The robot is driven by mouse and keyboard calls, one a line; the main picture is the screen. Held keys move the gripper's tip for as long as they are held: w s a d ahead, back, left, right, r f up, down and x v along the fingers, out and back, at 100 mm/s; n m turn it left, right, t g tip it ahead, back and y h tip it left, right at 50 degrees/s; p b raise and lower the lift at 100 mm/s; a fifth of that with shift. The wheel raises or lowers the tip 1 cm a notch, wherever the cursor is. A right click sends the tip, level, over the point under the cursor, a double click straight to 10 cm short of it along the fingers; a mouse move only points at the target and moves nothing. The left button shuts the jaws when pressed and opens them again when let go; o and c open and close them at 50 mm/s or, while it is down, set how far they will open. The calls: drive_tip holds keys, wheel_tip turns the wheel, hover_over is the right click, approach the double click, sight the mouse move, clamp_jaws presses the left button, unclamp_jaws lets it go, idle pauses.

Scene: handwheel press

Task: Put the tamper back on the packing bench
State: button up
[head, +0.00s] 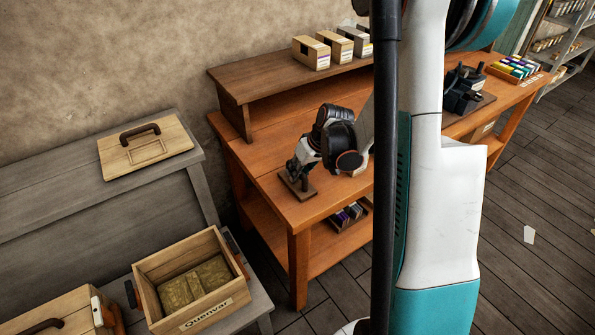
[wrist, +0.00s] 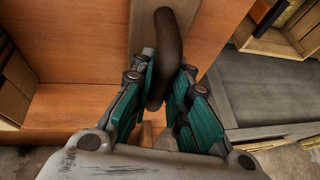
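The tamper (head: 297,185) shows in the head view as a small brown plate under my gripper (head: 302,165), over the front left part of the orange wooden bench (head: 262,142). In the wrist view its dark curved handle (wrist: 166,45) runs between the teal fingers of my gripper (wrist: 162,88). The fingers are close on both sides of the handle and look shut on it. A paler brown strip (wrist: 143,35) lies behind the handle. I cannot tell whether the plate touches the bench top. My arm hides the middle of the bench.
A grey bench (head: 60,210) stands at left with a handled wooden lid (head: 146,147). An open crate (head: 236,290) with greenish-brown contents sits lower. Small boxes (head: 338,44) stand on the orange bench's raised shelf. A black device (head: 463,88) is farther right.

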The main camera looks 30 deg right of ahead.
drive_tip(key=o, duration=0.3)
drive_tip(key=shift+r, duration=0.1)
drive_tip(key=shift+r+p, duration=0.2)
drive_tip(key=shift+p, duration=0.1)
drive_tip(key=p+v, duration=0.3)
drive_tip(key=v, duration=0.8)
drive_tip(key=shift+s+d+r+p, duration=0.15)
drive_tip(key=shift+s+r+p, duration=0.05)
drive_tip(key=shift+r+p, duration=0.15)
